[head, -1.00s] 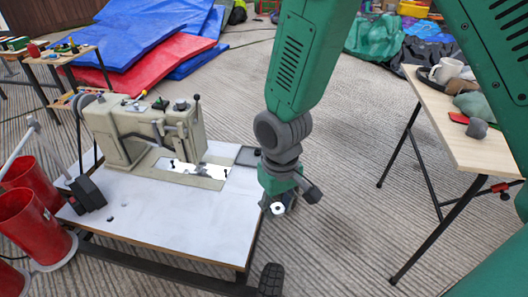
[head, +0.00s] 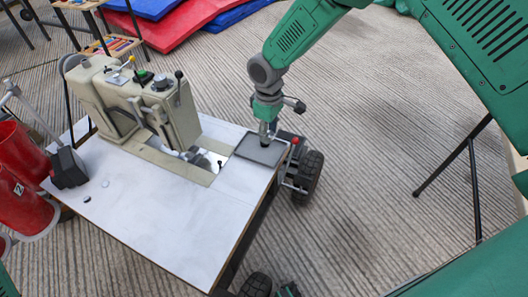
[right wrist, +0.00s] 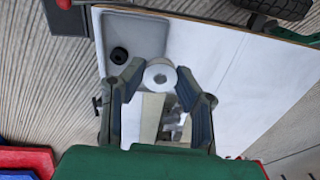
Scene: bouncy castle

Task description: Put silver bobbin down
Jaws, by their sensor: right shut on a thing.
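The silver bobbin (right wrist: 160,73) is between the fingertips of my right gripper (right wrist: 161,82), which is shut on it. In the head view my right gripper (head: 268,132) points down at the grey tray (head: 246,152) at the right corner of the white sewing table (head: 150,228). The bobbin cannot be made out clearly there. In the right wrist view the grey tray (right wrist: 150,28) holds a black bobbin (right wrist: 119,55). The silver bobbin overlaps the tray's edge in that view; its height above it cannot be told. My left gripper is not in view.
A beige sewing machine (head: 140,105) stands left of my right gripper. Red buckets (head: 20,195) and a black box (head: 68,167) are at the left. The table's front is mostly clear. A wheel (head: 309,175) is beside the tray.

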